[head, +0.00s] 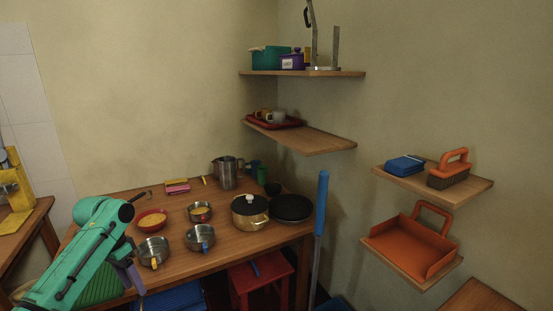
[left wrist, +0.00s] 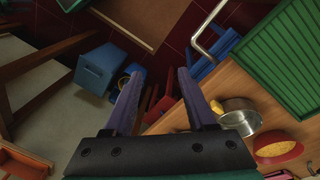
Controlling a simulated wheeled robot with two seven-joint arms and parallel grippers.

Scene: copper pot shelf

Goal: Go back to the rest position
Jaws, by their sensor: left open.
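My left arm comes in from the lower left in the head view, bent over the left part of the wooden table (head: 222,256). My left gripper (head: 133,279) points down near the table's front edge, partly hidden by its own arm. In the left wrist view its two purple fingers (left wrist: 160,74) are spread apart with nothing between them. A copper pot with a lid (head: 250,211) stands on the table's right side, away from the gripper. A small steel pot (head: 153,252) is just right of the gripper and also shows in the left wrist view (left wrist: 240,114). My right gripper is not seen.
A red bowl (head: 152,219), more steel pots (head: 200,238) and a black pan (head: 291,208) stand on the table. A red stool (head: 262,281) is below its front edge. Wall shelves (head: 318,141) hang at the right. A blue bin (left wrist: 98,70) shows in the left wrist view.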

